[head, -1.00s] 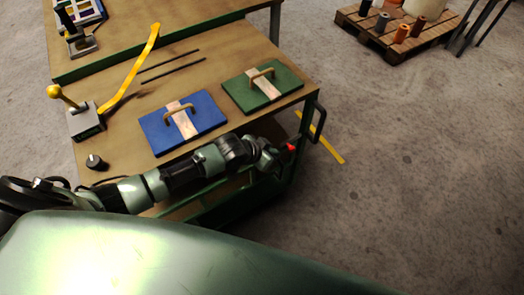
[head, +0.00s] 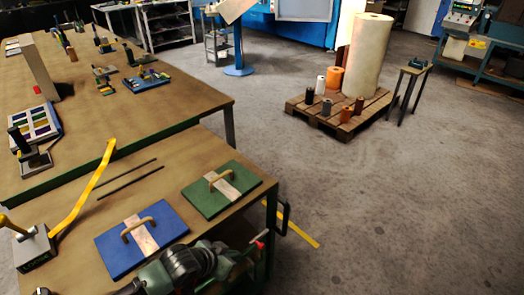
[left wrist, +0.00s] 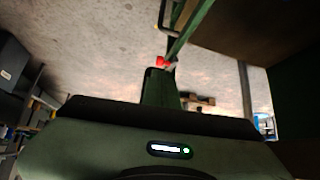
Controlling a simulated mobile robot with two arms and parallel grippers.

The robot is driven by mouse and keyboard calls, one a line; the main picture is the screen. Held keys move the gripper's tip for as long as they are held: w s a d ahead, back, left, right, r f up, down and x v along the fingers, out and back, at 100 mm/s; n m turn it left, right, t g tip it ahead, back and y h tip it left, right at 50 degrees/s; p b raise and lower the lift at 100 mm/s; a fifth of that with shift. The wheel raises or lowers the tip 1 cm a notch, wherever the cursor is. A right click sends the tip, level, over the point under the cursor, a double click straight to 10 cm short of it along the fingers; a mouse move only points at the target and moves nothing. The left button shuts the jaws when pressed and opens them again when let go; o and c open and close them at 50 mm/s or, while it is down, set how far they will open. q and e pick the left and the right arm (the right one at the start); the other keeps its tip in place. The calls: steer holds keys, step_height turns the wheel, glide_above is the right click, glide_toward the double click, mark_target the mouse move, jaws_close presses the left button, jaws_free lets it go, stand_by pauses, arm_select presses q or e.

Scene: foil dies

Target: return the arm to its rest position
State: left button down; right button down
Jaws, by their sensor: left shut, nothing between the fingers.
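My left arm (head: 185,268) runs along the front edge of the small table in the head view, low in the picture. My left gripper (head: 258,245) is at its end, beside the table's front right corner, below the black side handle. The rest of the arm is cut off by the bottom edge. My right gripper is in neither view.
The small table (head: 250,196) bears a blue plate (head: 112,250) and a green plate (head: 205,203), both with handles. A black side handle (head: 283,216) sticks out at its right. A pallet (head: 345,125) with rolls stands farther back. The floor (head: 400,220) at right is clear.

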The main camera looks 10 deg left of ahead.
arm_select(q)
steer(key=s+d+r+n+g, duration=0.1)
steer(key=s+d+r, duration=0.15)
steer(key=s, duration=0.75)
steer(key=s+a+r+n+g+y, duration=0.1)
steer(key=s+a+y, duration=0.1)
steer(key=s+a, duration=0.3)
steer(key=s+a+r+n+g+y, duration=0.1)
steer(key=s+a+n+g+y, duration=0.1)
steer(key=s, duration=0.6)
step_height(320, 180, down, 25)
steer(key=g, duration=0.1)
steer(key=s+a+f+g, duration=0.1)
steer(key=s+a+f, duration=0.2)
steer(key=s+f, duration=1.3)
steer(key=shift+s+f+m, duration=0.3)
steer(key=shift+s+f, duration=0.1)
steer(key=shift+s, duration=0.65)
steer(key=shift+a, duration=0.1)
